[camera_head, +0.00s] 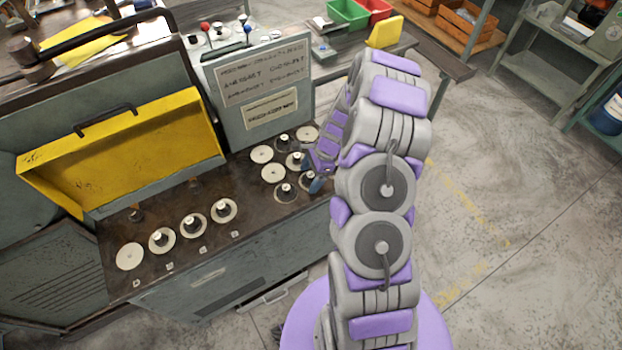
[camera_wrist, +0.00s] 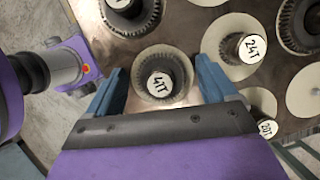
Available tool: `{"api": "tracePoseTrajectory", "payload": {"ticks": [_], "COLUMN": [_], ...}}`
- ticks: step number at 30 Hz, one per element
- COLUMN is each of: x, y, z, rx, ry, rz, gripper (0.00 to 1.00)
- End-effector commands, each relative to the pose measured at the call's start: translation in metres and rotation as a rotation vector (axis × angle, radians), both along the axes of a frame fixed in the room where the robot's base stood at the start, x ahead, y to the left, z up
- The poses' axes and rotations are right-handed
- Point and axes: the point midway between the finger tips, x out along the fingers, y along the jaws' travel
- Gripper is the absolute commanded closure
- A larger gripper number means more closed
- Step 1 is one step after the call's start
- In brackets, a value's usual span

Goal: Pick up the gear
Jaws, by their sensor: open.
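In the wrist view a dark gear with a white cap marked 41T or similar (camera_wrist: 160,82) sits on a pale disc, between the two blue fingers of my gripper (camera_wrist: 160,88). The fingers are apart, one on each side of the gear, and I cannot tell if either touches it. In the head view my gripper (camera_head: 315,175) is low over the right end of the machine top, beside the group of gears, and the arm hides part of it. Other gears nearby include one marked 24T (camera_wrist: 250,49) and one marked 20T (camera_wrist: 267,128).
The machine top (camera_head: 215,245) carries several gears on pale discs, with a bare disc (camera_head: 130,256) at the front left. A yellow open lid (camera_head: 125,150) stands behind them. A grey panel with signs (camera_head: 262,90) rises behind the right group. Open floor lies right.

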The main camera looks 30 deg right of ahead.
Motion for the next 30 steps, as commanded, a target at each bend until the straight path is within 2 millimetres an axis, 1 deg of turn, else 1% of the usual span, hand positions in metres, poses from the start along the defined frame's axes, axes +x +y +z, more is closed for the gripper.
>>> {"api": "tracePoseTrajectory", "payload": {"ticks": [3, 25, 30], "x": [0.0002, 0.0001, 0.0001], "y": [-0.0004, -0.0014, -0.0012], "z": [0.0002, 0.0004, 0.0005], "rx": [0.001, 0.002, 0.002], "ry": [0.001, 0.001, 0.001], "rz": [0.000, 0.000, 0.000], "gripper": [0.15, 0.85, 0.86]}}
